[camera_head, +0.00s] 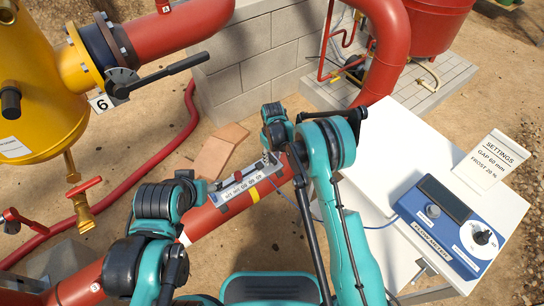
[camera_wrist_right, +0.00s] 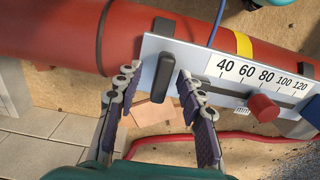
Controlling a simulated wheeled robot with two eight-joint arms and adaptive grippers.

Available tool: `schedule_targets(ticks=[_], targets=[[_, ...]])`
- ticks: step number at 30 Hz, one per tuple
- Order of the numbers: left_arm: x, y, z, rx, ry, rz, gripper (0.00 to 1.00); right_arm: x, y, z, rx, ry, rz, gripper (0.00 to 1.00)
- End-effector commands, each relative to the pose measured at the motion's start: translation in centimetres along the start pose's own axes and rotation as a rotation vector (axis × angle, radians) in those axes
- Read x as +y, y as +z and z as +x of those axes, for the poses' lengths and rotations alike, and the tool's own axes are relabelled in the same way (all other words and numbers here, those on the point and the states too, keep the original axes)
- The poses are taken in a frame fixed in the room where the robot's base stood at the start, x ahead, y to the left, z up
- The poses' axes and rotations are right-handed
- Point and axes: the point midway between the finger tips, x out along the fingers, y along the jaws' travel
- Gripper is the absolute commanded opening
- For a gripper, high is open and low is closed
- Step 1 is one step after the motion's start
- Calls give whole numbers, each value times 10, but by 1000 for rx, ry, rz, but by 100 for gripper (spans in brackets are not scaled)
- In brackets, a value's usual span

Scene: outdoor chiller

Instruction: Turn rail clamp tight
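The rail is a pale metal bar with a printed scale (camera_head: 240,190), fixed along a red pipe; its scale shows large in the right wrist view (camera_wrist_right: 225,67). An upright black handle (camera_wrist_right: 163,75) stands out from the plate left of the number 40. A red knob (camera_wrist_right: 264,107) sits below the scale, near 80 to 100. My right gripper (camera_wrist_right: 157,79) is open, its fingertips to either side of the black handle with gaps showing. In the head view my right gripper (camera_head: 271,160) is above the rail's right end. My left gripper's fingers are hidden by its arm.
A white table (camera_head: 390,150) at the right holds a blue meter (camera_head: 447,226) and a settings card (camera_head: 492,160) reading gap 60 mm. A yellow vessel (camera_head: 40,90) with a black lever stands at the left. A block wall (camera_head: 250,60) is behind.

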Motion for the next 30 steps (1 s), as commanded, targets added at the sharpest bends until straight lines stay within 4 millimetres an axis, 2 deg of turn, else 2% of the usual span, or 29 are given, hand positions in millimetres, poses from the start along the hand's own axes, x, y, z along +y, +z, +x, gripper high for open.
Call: schedule_targets(ticks=[4, 5, 7, 19, 30], targets=[[0, 0, 0, 0, 0, 0, 60, -1, 0, 0, 0, 0, -2, 39], [0, 0, 0, 0, 0, 0, 60, -1, 0, 0, 0, -1, -2, 42], [0, 0, 0, 0, 0, 0, 60, -1, 0, 0, 0, -1, -3, 60], [0, -2, -2, 0, 0, 0, 60, -1, -1, -5, 1, -1, -4, 60], [0, -15, -21, 0, 0, 0, 60, -1, 0, -48, 1, -1, -5, 60]])
